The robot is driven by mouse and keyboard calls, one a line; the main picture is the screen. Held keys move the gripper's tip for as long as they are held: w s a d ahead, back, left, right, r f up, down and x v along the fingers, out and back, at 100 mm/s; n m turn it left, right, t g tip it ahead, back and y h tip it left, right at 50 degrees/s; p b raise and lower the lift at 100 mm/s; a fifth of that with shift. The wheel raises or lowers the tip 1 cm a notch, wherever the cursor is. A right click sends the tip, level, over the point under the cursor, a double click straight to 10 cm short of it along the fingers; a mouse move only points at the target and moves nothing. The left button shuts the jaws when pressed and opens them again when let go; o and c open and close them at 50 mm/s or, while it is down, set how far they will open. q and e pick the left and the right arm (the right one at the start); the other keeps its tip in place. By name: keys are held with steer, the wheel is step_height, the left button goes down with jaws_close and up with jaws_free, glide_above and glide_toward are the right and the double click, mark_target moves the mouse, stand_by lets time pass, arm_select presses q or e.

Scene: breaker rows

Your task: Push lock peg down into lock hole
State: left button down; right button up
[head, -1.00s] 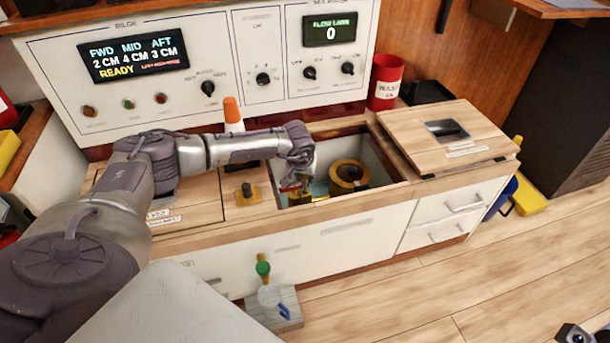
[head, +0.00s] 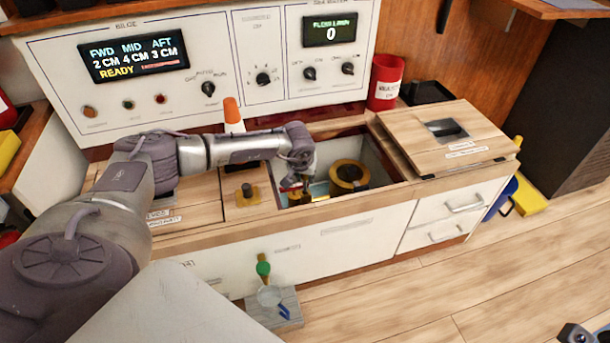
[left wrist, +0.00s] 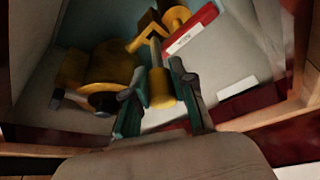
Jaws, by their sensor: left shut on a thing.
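My left gripper (head: 298,188) reaches down into the open compartment of the wooden bench. In the left wrist view its two dark fingers (left wrist: 158,98) are closed around a yellow cylindrical peg (left wrist: 160,88), which I take to be the lock peg. A grey rod runs from the peg towards a yellow bracket (left wrist: 148,34). I cannot make out the lock hole; the peg and fingers may hide it. I cannot tell how deep the peg sits.
The compartment's walls (head: 385,155) surround the gripper closely. A yellow ring (head: 349,176) is to its right in the head view.

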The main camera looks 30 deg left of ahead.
mark_target(305, 183)
stand_by(0.3)
arm_select(q)
steer(key=shift+f+b, duration=0.65)
steer(key=shift+f, duration=0.25)
steer(key=shift+f, duration=0.2)
steer(key=shift+f+b, duration=0.3)
steer(key=shift+b, duration=0.1)
steer(key=shift+f, duration=0.3)
steer(key=c, duration=0.9)
jaws_free()
